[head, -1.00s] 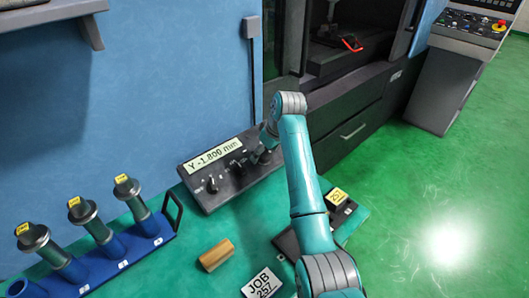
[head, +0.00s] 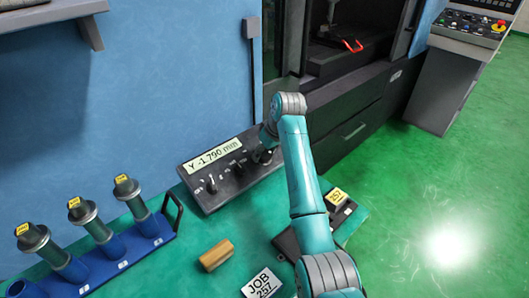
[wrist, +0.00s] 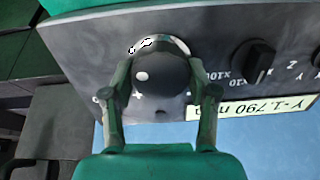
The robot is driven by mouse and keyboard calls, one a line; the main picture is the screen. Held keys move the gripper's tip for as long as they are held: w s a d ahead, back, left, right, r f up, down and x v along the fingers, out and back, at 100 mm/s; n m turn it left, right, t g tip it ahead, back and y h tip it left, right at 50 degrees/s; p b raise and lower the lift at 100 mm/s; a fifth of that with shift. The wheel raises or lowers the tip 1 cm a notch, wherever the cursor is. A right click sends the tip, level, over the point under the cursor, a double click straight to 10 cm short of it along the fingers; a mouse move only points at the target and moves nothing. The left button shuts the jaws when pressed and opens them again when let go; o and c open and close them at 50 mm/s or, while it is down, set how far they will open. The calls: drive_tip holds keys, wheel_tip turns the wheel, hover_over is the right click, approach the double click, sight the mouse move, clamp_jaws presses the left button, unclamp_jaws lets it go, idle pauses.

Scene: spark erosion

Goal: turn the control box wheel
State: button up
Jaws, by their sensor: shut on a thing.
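The control box (head: 222,186) stands on the green bench top against the blue wall, with a display (head: 212,155) reading Y -1.790 mm. In the wrist view its round dark wheel (wrist: 160,72), with a pale dot and a light scale ring, sits between the two fingers of my gripper (wrist: 160,92). The fingers are shut on the wheel from both sides. A black selector knob (wrist: 253,60) is beside it, with x10 and x100 marks. In the head view my arm partly hides the wheel and the gripper.
A blue rack (head: 110,262) with several labelled holders is at the left. A wooden block (head: 216,255), a JOB 257 card (head: 262,285) and a dark tray (head: 288,245) lie in front of the box. A dark machine opening is at the back.

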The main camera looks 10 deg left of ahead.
drive_tip(key=m, duration=0.5)
drive_tip(key=shift+f, duration=0.15)
drive_tip(key=m, duration=0.5)
drive_tip(key=shift+d, duration=0.1)
drive_tip(key=m, duration=0.5)
drive_tip(key=shift+s+f+m, duration=0.1)
drive_tip(key=shift+m, duration=0.3)
drive_tip(key=m, duration=0.4)
drive_tip(key=shift+m, duration=0.4)
drive_tip(key=o, duration=1.1)
